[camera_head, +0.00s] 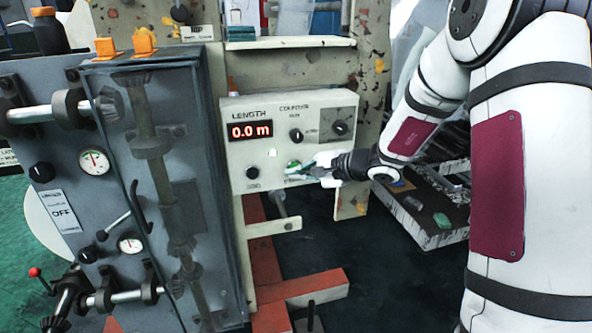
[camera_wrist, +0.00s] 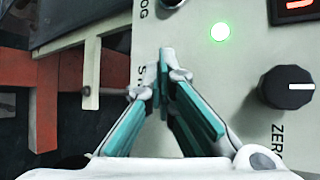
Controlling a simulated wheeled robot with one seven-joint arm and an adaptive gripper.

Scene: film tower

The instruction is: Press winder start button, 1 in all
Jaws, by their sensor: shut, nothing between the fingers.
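The winder's panel is a cream box (camera_head: 240,152) labelled LENGTH COUNTER, and its red display (camera_head: 250,131) reads 0.0 m. My gripper (camera_head: 305,169) is shut and empty, with its tips at the panel's lower right. A green spot that looks like the start button (camera_head: 294,165) shows at the tips. In the wrist view my teal fingers (camera_wrist: 168,58) meet beside a partly covered label beginning "ST". They hide the button there, so I cannot tell whether they touch it. A round lamp (camera_wrist: 220,32) glows green close by.
A black knob marked ZERO (camera_wrist: 287,87) stands right of my fingers, and a JOG control (camera_head: 252,173) sits at the panel's lower left. A grey cabinet (camera_head: 100,180) with gauges fills the left. Red beams (camera_head: 305,286) lie below. A low pallet (camera_head: 428,222) stands right.

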